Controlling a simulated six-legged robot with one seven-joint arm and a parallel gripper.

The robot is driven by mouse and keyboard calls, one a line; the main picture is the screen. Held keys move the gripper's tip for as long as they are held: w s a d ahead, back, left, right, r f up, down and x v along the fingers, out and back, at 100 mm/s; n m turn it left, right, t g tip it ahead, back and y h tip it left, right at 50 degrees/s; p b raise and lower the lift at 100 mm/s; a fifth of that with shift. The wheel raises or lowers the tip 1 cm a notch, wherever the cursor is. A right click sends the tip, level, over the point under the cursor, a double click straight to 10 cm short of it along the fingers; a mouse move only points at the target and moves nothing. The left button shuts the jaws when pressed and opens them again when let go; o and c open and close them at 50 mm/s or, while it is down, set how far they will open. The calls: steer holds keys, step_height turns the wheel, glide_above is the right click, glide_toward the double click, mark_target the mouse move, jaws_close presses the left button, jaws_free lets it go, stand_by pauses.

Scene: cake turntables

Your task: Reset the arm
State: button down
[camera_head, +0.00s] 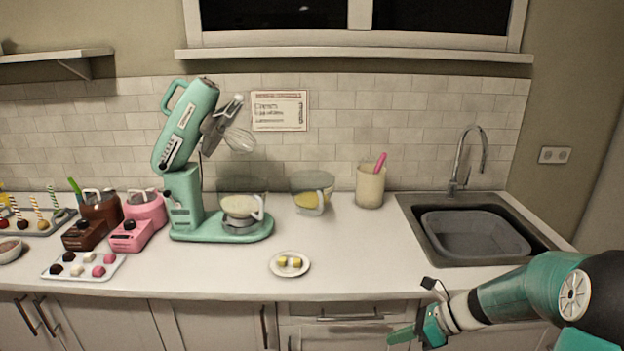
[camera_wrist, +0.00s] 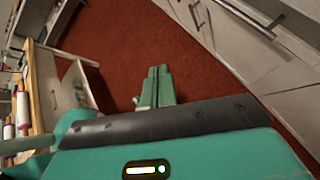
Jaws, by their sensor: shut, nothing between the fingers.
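My gripper (camera_head: 402,336) is at the lower right in the head view, in front of the cabinets and below the counter's front edge. It is shut and empty, with its fingers pointing left. In the wrist view its green fingers (camera_wrist: 157,87) are together above the red floor (camera_wrist: 150,35). My arm comes in from the right edge of the head view. No object touches the fingers.
The counter (camera_head: 350,260) holds a raised green stand mixer (camera_head: 184,215), a small plate (camera_head: 290,264) with yellow pieces, and a sink (camera_head: 470,235). Cabinet drawers (camera_head: 345,312) are close behind my gripper. A wooden cart or shelf (camera_wrist: 45,85) stands left in the wrist view.

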steer(key=s+a+r+n+t+h, duration=0.1)
steer(key=s+a+r+n+h, duration=0.1)
steer(key=s+r+n+h, duration=0.3)
steer(key=s+a+r+n+t+h, duration=0.2)
steer(key=s+r+n+h, duration=0.3)
steer(key=s+r+n, duration=0.7)
steer(key=shift+s+n+t, duration=0.3)
steer(key=shift+s+n, duration=1.35)
steer(key=shift+n, duration=2.35)
